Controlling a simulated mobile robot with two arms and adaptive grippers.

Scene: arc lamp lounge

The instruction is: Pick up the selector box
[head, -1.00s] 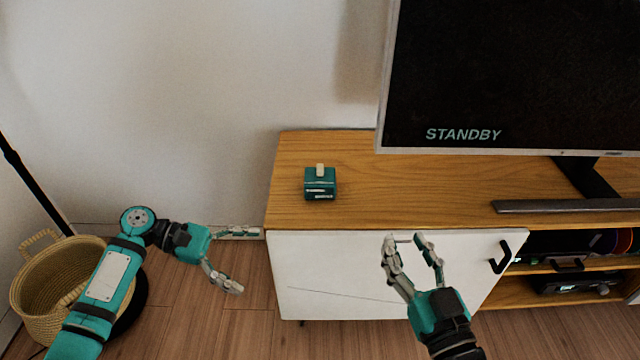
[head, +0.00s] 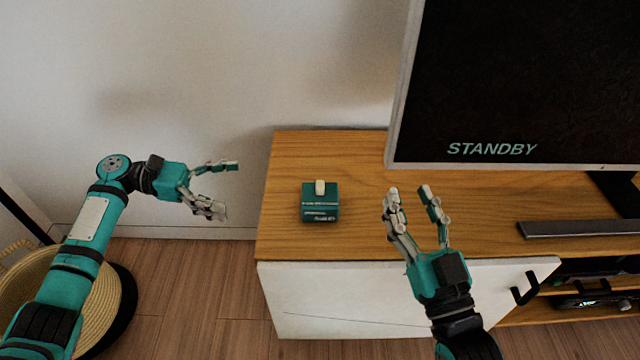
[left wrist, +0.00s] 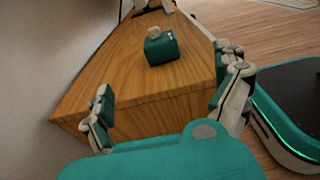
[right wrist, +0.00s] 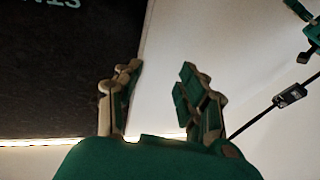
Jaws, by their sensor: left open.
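The selector box (head: 320,208) is a small teal box with a cream knob on top. It stands upright on the left part of the wooden cabinet top (head: 350,155). It also shows in the left wrist view (left wrist: 161,47), ahead between the fingers. My left gripper (head: 232,189) is open and empty, left of the cabinet's end and apart from the box. My right gripper (head: 408,190) has its fingers spread with nothing between them, to the right of the box, over or in front of the cabinet top. The box is not visible in the right wrist view.
A large screen (head: 520,80) reading STANDBY stands at the cabinet's right. A white door (head: 400,290) with a black handle (head: 524,289) is on the cabinet's front. A woven basket (head: 60,290) is on the floor at left. The top around the box is clear.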

